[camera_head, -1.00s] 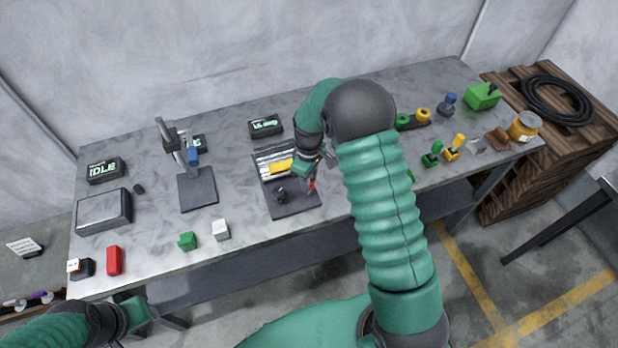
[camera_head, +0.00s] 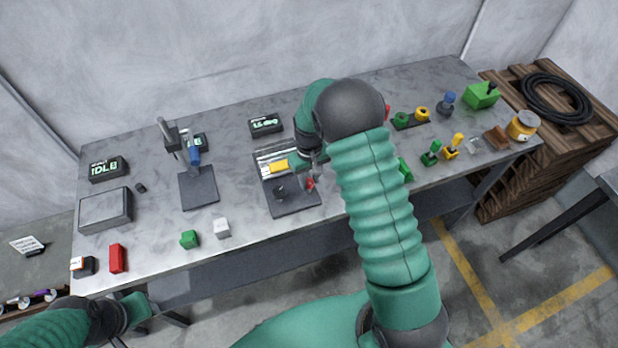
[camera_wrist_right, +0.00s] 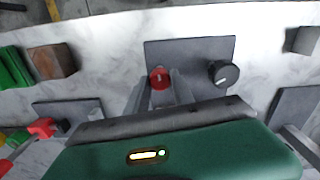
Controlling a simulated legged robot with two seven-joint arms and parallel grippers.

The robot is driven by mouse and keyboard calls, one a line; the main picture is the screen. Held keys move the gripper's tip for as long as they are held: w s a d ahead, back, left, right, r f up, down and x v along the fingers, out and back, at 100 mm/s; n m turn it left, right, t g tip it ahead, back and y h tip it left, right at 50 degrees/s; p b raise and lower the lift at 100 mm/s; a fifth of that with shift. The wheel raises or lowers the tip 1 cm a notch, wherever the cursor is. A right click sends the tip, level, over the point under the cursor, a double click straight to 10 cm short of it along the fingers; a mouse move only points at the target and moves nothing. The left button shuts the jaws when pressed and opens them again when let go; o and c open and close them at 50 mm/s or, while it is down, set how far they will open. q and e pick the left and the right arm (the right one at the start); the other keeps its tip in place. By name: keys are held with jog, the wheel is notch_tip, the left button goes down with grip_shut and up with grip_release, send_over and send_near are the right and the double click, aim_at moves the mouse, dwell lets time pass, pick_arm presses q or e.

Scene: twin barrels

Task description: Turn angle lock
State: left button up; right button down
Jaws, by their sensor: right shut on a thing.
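The fixture with a dark base plate (camera_head: 297,203) stands mid-table, with a silver frame and a yellow block (camera_head: 279,167) on it. A red knob (camera_head: 310,184) sits at the plate's right side and a black dial (camera_head: 280,191) is left of it. My right gripper (camera_head: 309,178) reaches down to the red knob. In the right wrist view the red knob (camera_wrist_right: 159,77) lies between the fingertips, shut on it, and the black dial (camera_wrist_right: 223,73) is beside them. My left gripper (camera_head: 150,312) is low at the left, off the table's front edge; its jaw state is unclear.
A stand with a blue handle (camera_head: 194,156) is left of the fixture. A green cube (camera_head: 189,239) and a white cube (camera_head: 222,229) lie near the front edge. A display box (camera_head: 265,125) stands behind. Several coloured parts crowd the table's right end.

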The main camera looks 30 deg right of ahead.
aim_at(309, 180)
jog(key=shift+w+d+r, duration=0.1)
jog(key=shift+w+r, duration=0.1)
jog(key=shift+w, duration=0.05)
jog(key=c, duration=1.4)
grip_release()
jog(key=o, duration=0.3)
jog(key=shift+f, duration=0.15)
jog(key=shift+s, duration=0.1)
notch_tip(309, 180, up, 17)
jog(key=shift+f+b, duration=0.15)
jog(key=shift+b, duration=0.6)
